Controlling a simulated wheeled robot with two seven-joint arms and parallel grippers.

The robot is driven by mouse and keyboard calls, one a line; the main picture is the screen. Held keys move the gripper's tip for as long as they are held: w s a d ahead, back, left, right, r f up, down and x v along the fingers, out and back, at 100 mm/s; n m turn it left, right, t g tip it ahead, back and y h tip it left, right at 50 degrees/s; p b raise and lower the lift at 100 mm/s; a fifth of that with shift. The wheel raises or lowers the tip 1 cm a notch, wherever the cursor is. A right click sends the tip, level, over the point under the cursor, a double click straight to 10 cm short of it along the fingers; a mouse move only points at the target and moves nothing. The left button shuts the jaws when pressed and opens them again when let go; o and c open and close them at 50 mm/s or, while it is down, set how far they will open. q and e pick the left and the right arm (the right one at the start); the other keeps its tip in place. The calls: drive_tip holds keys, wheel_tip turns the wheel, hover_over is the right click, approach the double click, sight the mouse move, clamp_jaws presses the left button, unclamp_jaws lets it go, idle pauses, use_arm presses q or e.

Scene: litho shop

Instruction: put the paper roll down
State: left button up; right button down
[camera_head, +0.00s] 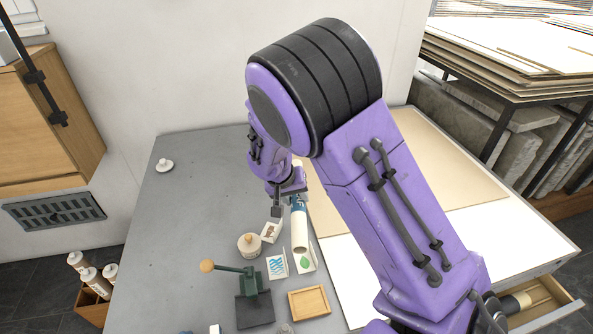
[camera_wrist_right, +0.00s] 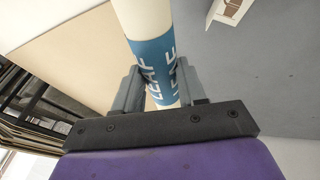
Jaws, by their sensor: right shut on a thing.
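The paper roll is a white tube with a blue lettered band. In the head view the paper roll (camera_head: 300,228) lies lengthwise at the middle of the grey table, its near end close to small cards. In the right wrist view the paper roll (camera_wrist_right: 150,50) runs between the fingers of my right gripper (camera_wrist_right: 157,85), which is shut on it at the blue band. In the head view my right gripper (camera_head: 287,200) is at the roll's far part, partly hidden by my own arm. I cannot tell if the roll touches the table. My left gripper is not in view.
Near the roll are a round lidded jar (camera_head: 249,245), a green hand press (camera_head: 250,282), a wooden tray (camera_head: 309,302) and several cards (camera_head: 277,267). A tan board (camera_head: 455,165) lies to the right. The table's left part (camera_head: 185,235) is mostly clear.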

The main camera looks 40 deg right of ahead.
sight(297, 209)
drive_tip(key=s+a+r, duration=0.2)
drive_tip(key=s+a, duration=0.1)
drive_tip(key=shift+s+a+r, duration=0.1)
drive_tip(key=shift+s+a, duration=0.15)
drive_tip(key=shift+a, duration=0.05)
drive_tip(key=shift+d, duration=0.1)
drive_tip(key=w+a+r+n+t+y+b, duration=0.1)
drive_tip(key=w+a+n, duration=0.3)
drive_tip(key=a, duration=0.3)
drive_tip(key=w+a+r+n+t+b, duration=0.1)
drive_tip(key=w+a+r+n+t, duration=0.15)
drive_tip(key=w+a, duration=0.35)
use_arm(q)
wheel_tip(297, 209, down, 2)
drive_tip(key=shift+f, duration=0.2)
use_arm(e)
drive_tip(key=s+a+f, duration=0.2)
drive_tip(key=s+f, duration=0.3)
drive_tip(key=shift+s+f+n+g, duration=0.2)
drive_tip(key=shift+f+n+g, duration=0.15)
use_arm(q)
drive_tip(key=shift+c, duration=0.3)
